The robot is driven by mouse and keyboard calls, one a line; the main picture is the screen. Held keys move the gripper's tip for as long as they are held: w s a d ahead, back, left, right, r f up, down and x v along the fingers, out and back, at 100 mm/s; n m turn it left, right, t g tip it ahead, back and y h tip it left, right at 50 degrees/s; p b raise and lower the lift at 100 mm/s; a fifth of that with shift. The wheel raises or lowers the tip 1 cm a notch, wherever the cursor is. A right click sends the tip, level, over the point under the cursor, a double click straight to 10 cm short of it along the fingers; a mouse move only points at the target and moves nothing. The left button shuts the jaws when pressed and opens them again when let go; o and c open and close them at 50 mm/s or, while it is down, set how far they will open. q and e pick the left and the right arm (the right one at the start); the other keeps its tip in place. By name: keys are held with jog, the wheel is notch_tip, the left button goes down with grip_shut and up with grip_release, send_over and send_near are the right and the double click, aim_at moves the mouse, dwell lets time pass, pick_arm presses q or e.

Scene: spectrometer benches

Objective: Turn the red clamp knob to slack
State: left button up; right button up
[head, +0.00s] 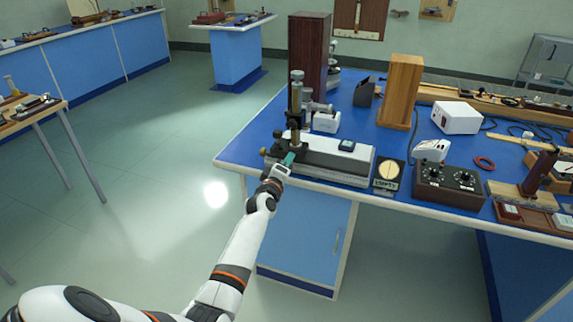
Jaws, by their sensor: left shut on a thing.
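A bench instrument with a pale bed (325,157) and an upright metal column (296,95) stands at the near left corner of the blue bench. My left gripper (289,159) reaches it from the front left, at the foot of the column. It is shut on a small part there, which I take to be the red clamp knob. The knob itself is hidden by the fingers, so I cannot see how it is turned. My right gripper is out of view.
A dial meter (388,175) and a dark box with two knobs (448,187) stand right of the instrument. A tall dark wooden block (308,55) and a lighter one (400,90) stand behind. The floor (150,160) left of the bench is clear.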

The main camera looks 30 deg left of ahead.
pick_arm(q)
jog(key=shift+n, duration=2)
jog(key=o, duration=1)
jog(key=p+v, duration=0.1)
jog(key=v, duration=1.1)
